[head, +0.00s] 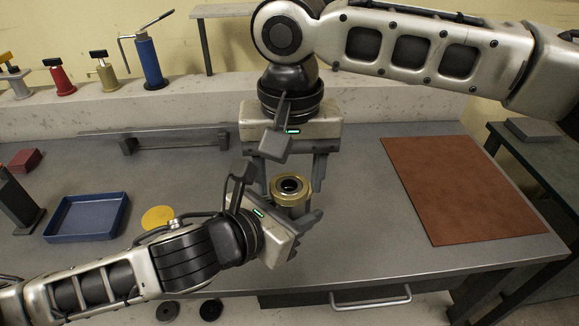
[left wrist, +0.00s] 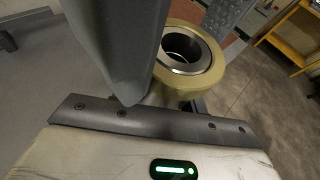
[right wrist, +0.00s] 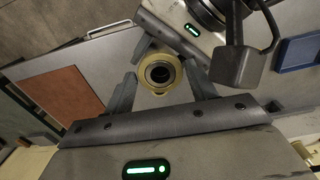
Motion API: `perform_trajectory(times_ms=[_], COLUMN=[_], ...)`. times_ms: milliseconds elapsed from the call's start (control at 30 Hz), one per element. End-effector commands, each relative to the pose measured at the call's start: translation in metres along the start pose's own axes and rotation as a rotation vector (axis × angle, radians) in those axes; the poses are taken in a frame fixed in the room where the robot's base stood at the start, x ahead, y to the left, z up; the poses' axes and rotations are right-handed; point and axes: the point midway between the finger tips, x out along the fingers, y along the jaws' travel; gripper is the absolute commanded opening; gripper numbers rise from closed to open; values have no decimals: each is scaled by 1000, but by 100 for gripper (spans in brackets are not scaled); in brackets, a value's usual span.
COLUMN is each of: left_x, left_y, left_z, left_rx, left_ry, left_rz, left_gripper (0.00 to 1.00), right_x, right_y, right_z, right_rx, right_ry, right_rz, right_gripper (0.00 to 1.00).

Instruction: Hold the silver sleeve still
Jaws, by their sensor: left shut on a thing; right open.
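The silver sleeve (head: 291,185) shows as a bright round rim with a dark bore inside a brass-coloured collar (head: 280,193). It stands upright above the front middle of the bench. The rim also shows in the left wrist view (left wrist: 205,62) and the right wrist view (right wrist: 158,73). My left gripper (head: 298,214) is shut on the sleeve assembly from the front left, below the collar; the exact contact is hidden. My right gripper (head: 290,178) comes from behind, open, with one finger on each side of the collar and gaps visible in the head view.
A blue tray (head: 87,235), a yellow disc (head: 158,216) and a red block (head: 22,161) lie at the left. A brown mat (head: 465,190) covers the right. Several coloured tools, including a blue one (head: 148,62), stand on the back ledge. A grey rail (head: 170,142) lies behind.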

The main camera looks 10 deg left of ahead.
Motion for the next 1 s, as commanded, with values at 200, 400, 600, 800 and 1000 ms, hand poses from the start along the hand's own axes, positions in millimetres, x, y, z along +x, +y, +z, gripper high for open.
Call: perform_trajectory(times_ms=[200, 400, 600, 800, 1000], left_x=[0, 0, 0, 0, -1], left_y=[0, 0, 0, 0, 0], left_z=[2, 2, 2, 2, 4], left_rx=[1, 1, 1, 1, 2], left_ry=[-5, -5, -5, -5, -10], left_rz=[0, 0, 0, 0, -1], left_gripper=[0, 0, 0, 0, 0], right_x=[0, -1, -4, -30, -46], right_y=[0, 0, 0, 0, 0], right_z=[0, 0, 0, 0, 0], right_rx=[0, 1, 1, 1, 0], right_ry=[0, 0, 1, 1, 1], right_rz=[0, 0, -1, -2, 0], right_gripper=[20, 69, 69, 69, 69])
